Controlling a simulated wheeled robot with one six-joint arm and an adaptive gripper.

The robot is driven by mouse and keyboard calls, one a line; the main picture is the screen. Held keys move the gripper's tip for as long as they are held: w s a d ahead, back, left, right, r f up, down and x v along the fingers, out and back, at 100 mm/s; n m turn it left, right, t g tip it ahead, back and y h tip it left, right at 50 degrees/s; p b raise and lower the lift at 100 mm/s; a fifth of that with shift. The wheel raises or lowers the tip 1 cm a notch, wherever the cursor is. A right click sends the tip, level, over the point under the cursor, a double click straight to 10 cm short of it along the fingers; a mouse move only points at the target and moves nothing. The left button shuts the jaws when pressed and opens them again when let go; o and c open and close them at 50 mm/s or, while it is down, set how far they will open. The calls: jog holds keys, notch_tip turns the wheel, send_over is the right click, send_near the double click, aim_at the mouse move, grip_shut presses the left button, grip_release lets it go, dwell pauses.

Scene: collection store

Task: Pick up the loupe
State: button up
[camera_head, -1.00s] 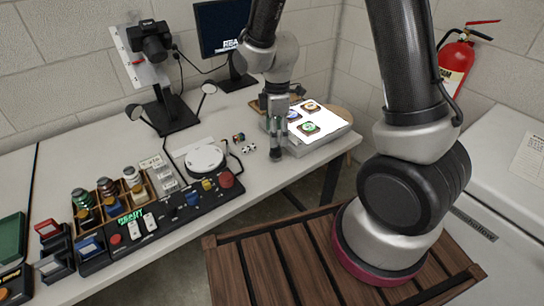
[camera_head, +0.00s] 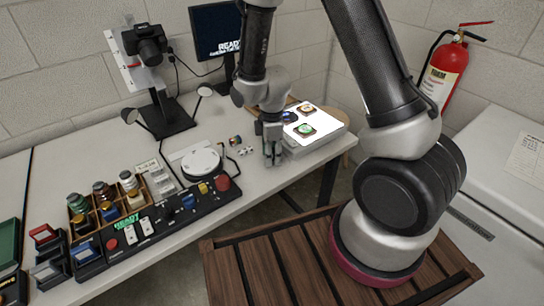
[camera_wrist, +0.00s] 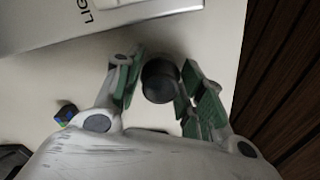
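The loupe appears to be the small dark round cylinder (camera_wrist: 160,80) standing on the white table in the wrist view. My gripper (camera_wrist: 157,88) is around it, one green-padded finger on each side. A gap shows between the left finger and the cylinder; the right finger is very close, and I cannot tell whether it touches. In the head view my gripper (camera_head: 272,158) points down at the table's front edge, beside the light box, and hides the loupe there.
The light box (camera_head: 325,140) with small mounted pieces on it lies just right of my gripper. A small coloured cube (camera_head: 235,140) is to the left. A control panel (camera_head: 190,204) and a bottle rack (camera_head: 138,205) stand further left. The table's front edge is close.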

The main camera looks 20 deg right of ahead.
jog(key=c, duration=0.4)
